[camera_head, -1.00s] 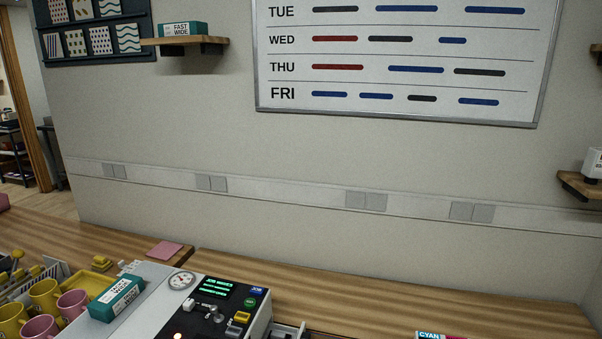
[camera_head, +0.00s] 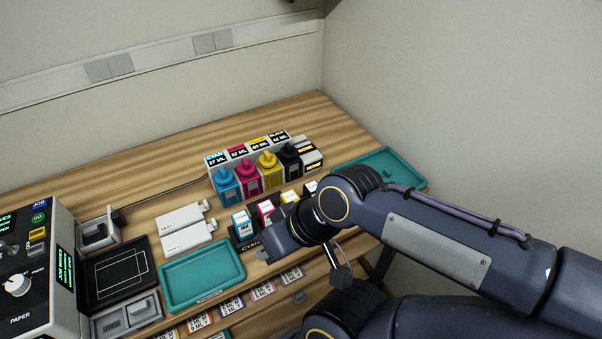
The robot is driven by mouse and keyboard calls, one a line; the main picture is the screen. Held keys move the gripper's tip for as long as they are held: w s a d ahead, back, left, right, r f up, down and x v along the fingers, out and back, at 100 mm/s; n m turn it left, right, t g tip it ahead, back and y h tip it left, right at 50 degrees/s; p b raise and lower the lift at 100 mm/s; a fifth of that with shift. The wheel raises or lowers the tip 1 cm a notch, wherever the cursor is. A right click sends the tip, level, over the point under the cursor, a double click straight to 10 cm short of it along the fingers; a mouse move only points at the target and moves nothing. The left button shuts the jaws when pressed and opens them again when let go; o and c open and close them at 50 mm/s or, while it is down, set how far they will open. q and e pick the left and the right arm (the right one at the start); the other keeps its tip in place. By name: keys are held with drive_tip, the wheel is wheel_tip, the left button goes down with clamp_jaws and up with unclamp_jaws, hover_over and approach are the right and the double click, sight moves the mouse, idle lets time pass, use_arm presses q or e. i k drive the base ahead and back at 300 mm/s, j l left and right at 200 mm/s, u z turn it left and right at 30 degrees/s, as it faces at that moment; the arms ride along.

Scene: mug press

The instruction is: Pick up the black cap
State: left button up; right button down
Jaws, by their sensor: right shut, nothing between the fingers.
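A row of ink bottles stands on the wooden bench: cyan (camera_head: 227,186), magenta (camera_head: 247,177), yellow (camera_head: 269,168) and black (camera_head: 289,159). The black bottle is at the right end of the row, and its dark top, the black cap (camera_head: 290,148), blends into the dark body. My right gripper (camera_head: 264,256) is low, in front of the bottles and apart from them, near the bench's front edge. It is shut and empty. The right arm and wrist hide part of the bench behind them. My left gripper is out of view.
Small cartridges, one cyan and white (camera_head: 242,222), stand close behind my right gripper. A teal tray (camera_head: 203,302) lies to its left, and another teal tray (camera_head: 408,177) is at the back right. A machine (camera_head: 32,265) fills the left. The bench behind the bottles is clear.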

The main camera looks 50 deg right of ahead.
sight(288, 152)
drive_tip(key=k+z, duration=0.15)
drive_tip(key=z, duration=0.25)
drive_tip(key=k+z, duration=0.1)
drive_tip(key=z, duration=0.3)
drive_tip(key=k+l+z, duration=0.1)
drive_tip(key=z, duration=0.3)
drive_tip(key=k+j+z, duration=0.1)
drive_tip(key=j+z, duration=0.3)
drive_tip(key=j, duration=0.15)
